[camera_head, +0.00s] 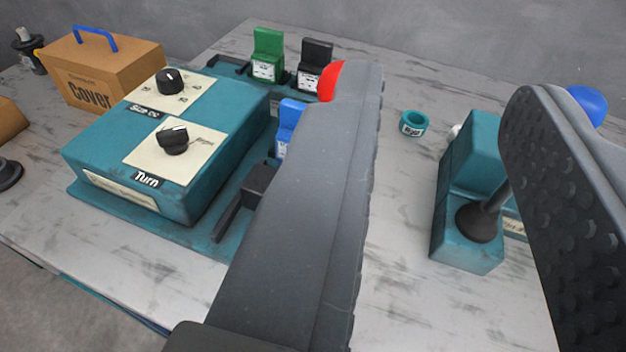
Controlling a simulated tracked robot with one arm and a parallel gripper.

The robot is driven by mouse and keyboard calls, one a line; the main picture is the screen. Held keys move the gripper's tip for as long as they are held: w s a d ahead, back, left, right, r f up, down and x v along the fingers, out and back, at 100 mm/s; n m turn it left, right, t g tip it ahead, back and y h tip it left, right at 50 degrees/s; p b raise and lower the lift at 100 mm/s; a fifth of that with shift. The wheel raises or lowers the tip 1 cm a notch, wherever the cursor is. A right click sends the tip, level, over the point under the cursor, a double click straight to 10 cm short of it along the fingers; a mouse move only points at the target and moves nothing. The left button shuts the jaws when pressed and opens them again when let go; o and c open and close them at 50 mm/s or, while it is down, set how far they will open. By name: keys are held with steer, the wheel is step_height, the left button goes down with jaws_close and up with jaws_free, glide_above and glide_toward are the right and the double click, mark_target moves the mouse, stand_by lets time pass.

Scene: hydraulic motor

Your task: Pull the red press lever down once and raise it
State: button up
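A red rounded knob (330,80) shows at the left edge of my gripper's left finger, near its tip. It may be the end of the red press lever; the finger hides the rest, and I cannot tell whether they touch. My gripper (448,85) is open, with a wide gap between its two grey fingers and nothing held. A teal block (466,165) with a black lever boot (479,222) stands beyond the gap at the right. Its grey shaft runs behind the right finger. A blue ball (588,103) shows past that finger, partly hidden.
A teal control box (170,140) with two black dials stands at left, near a brown Cover box (100,68).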

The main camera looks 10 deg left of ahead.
step_height(320, 180, down, 11)
steer(key=a+y+b, duration=0.2)
steer(key=b+x, duration=0.1)
steer(key=x, duration=1.2)
steer(key=shift+r+t, duration=0.3)
steer(key=shift+r, duration=0.35)
steer(key=shift+d, duration=0.15)
jaws_close()
